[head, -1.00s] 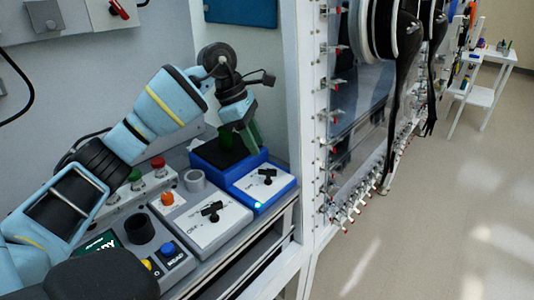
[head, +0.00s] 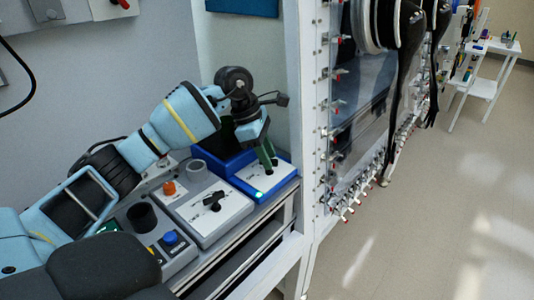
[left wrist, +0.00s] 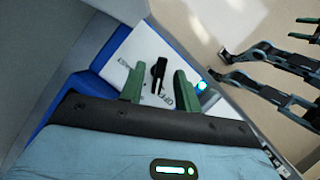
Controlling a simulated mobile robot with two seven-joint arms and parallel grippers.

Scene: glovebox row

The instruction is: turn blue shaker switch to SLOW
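The blue shaker (head: 211,167) stands at the far end of the bench, with a white sloped panel (head: 251,184) and a lit cyan lamp (head: 257,195). My left gripper (head: 270,163) is over this panel, pointing down, and hides the switch in the head view. In the left wrist view, the black switch (left wrist: 158,70) lies between and a little beyond the two green fingertips of my left gripper (left wrist: 157,82). The fingers are apart, with gaps beside the switch. My right gripper is not in view.
A grey device with a white panel (head: 205,225) and a similar black switch stands directly before the shaker. Nearer are an orange knob (head: 169,188), a grey ring (head: 198,170), a black cup (head: 142,217) and a blue button (head: 170,238). A white post (head: 307,100) rises at the right.

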